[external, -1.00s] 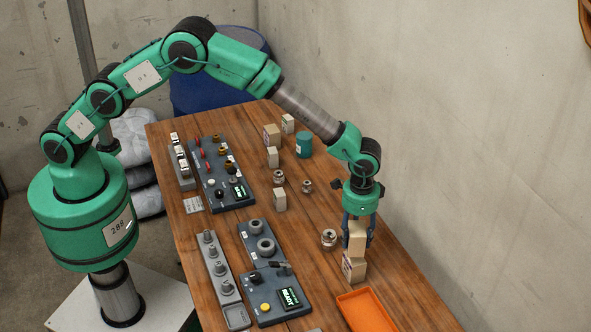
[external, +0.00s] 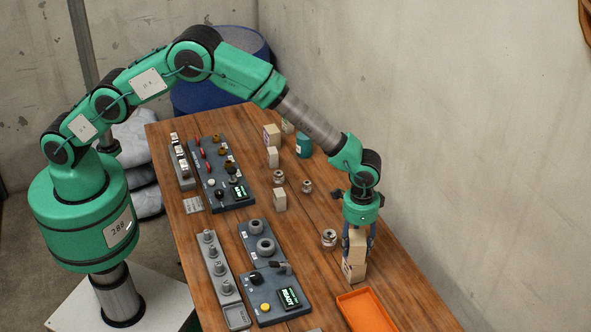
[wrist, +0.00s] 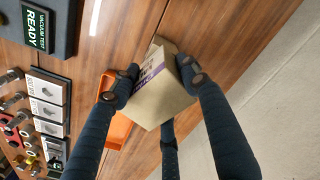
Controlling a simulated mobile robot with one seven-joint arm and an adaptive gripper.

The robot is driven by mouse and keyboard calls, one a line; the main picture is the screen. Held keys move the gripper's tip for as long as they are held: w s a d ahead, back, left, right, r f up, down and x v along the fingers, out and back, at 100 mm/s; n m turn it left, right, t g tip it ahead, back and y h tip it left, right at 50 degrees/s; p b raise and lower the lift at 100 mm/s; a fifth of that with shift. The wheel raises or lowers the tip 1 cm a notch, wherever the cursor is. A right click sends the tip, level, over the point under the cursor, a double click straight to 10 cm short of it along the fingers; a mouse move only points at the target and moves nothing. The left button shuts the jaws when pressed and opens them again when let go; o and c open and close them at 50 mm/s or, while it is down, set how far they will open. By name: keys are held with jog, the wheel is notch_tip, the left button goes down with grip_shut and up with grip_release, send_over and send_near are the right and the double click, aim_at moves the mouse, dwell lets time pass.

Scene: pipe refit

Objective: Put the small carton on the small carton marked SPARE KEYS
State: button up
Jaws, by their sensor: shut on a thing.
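My gripper (external: 358,236) is shut on a plain tan small carton (external: 357,243) and holds it upright over the right side of the table. Directly below is another small carton (external: 353,271), standing on the table. The held carton's bottom is at the lower one's top; I cannot tell whether they touch. In the wrist view the held carton (wrist: 162,107) sits between the fingertips and hides most of what is under it. Purple print shows there, too small to read, so I cannot confirm the SPARE KEYS marking.
An orange tray (external: 366,312) lies just in front of the cartons. A metal fitting (external: 329,238) stands close to their left. Grey panels (external: 276,290) lie further left. Other cartons (external: 279,200) and a teal can (external: 304,145) stand further back. A wall runs along the right.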

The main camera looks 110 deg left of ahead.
jog(key=shift+f, duration=0.1)
jog(key=o, duration=1.5)
jog(key=shift+o, duration=0.2)
notch_tip(320, 180, up, 11)
jog(key=shift+r+p, duration=0.1)
jog(key=shift+p, duration=0.45)
jog(key=shift+r, duration=0.5)
jog(key=shift+r, duration=0.1)
